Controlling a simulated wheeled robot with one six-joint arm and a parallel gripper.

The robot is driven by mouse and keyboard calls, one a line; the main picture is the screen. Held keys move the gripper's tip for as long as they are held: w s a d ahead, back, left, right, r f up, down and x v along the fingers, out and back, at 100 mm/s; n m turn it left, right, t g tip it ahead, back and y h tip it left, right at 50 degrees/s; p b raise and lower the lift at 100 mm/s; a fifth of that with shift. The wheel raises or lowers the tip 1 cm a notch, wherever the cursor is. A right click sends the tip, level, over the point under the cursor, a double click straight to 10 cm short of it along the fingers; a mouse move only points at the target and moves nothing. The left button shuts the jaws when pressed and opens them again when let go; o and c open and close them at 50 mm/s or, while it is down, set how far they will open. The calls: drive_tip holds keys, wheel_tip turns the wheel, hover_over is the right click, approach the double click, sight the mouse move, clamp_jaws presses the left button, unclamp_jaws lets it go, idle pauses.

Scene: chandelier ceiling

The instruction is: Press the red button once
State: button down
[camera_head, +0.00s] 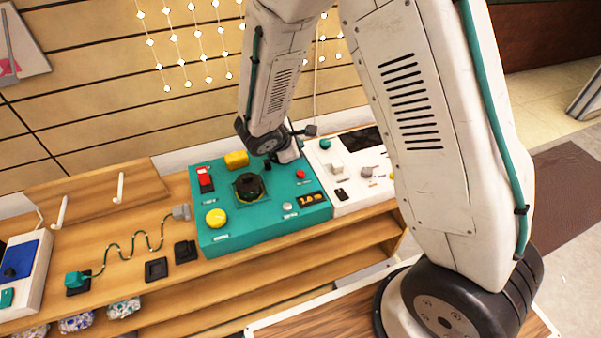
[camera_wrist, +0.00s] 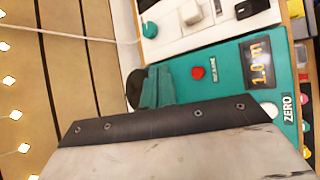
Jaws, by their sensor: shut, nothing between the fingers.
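The small round red button (camera_head: 301,174) is on the right part of the teal control panel, above the "1.0 m" display (camera_head: 311,198). In the wrist view the red button (camera_wrist: 198,72) is in plain sight beside the display (camera_wrist: 259,62). My gripper (camera_head: 290,155) is shut and empty over the back of the teal panel, up and left of the button in the head view. In the wrist view my gripper (camera_wrist: 153,88) is left of the button and looks apart from it. The exact height of the fingertips over the panel cannot be told.
The teal panel (camera_head: 270,227) also has a black knob (camera_head: 249,186), a yellow button (camera_head: 216,218), a yellow block (camera_head: 237,159) and a red switch (camera_head: 204,176). Hanging bead strings (camera_head: 209,79) are behind.

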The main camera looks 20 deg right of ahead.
sight(298, 175)
drive_tip(key=shift+f, duration=0.1)
drive_tip(key=shift+f, duration=4.3)
drive_tip(key=shift+f, duration=0.4)
drive_tip(key=shift+f, duration=0.5)
drive_tip(key=shift+r, duration=0.95)
drive_tip(key=shift+r, duration=2.5)
